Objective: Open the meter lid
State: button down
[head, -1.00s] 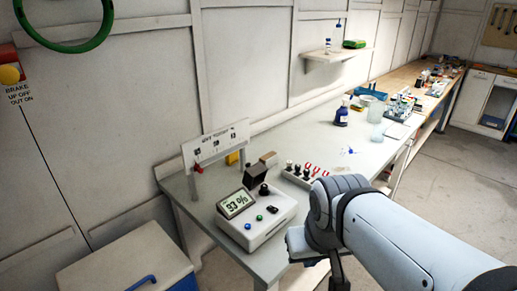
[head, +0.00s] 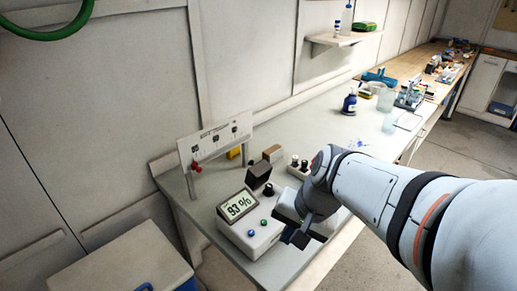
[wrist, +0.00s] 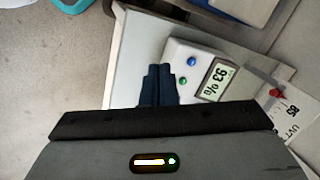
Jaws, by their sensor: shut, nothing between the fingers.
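The meter (head: 252,236) is a white box on the near end of the bench, with a tilted display (head: 238,205) reading 93 % and a green and a blue button. A dark block (head: 259,173) stands at its back, with a black knob (head: 268,189) in front; I cannot tell for certain which part is the lid. My gripper (head: 293,239) is shut and empty, over or beside the meter's right side. My arm hides part of that side. In the wrist view the shut fingers (wrist: 157,70) appear beside the meter (wrist: 176,52), apart from the buttons.
A white sign panel (head: 215,140) with a red knob stands behind the meter. A rack with black-topped items (head: 297,166) is to the right, partly behind my arm. A blue bottle (head: 349,104) and clear beakers stand farther back. A white-lidded blue box (head: 130,262) is at lower left.

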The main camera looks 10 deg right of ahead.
aim_at(256, 172)
jog(key=w+d+f+m+t+y, duration=0.15)
jog(key=w+d+m+t, duration=0.3)
jog(key=w+m, duration=0.5)
jog(key=w+d+f+m+t+y, duration=0.1)
jog(key=w+d+m+t+y, duration=0.35)
jog(key=m, duration=0.85)
jog(key=shift+g+h, duration=0.7)
jog(key=shift+h, duration=0.1)
jog(key=x, duration=0.7)
jog(key=w+d+x, duration=0.1)
jog(key=x, duration=0.2)
jog(key=shift+w+a+p, duration=0.2)
jog(key=shift+p, duration=0.1)
jog(key=shift+w+a+r+p, duration=0.25)
jog(key=shift+w+a+p, duration=0.1)
jog(key=shift+w, duration=0.1)
jog(key=shift+w+a+r+p, duration=0.25)
jog(key=shift+w+a+r, duration=0.05)
jog(key=shift+w, duration=0.2)
jog(key=shift+w+a, duration=0.4)
jog(key=shift+w, duration=0.15)
jog(key=shift+r, duration=0.15)
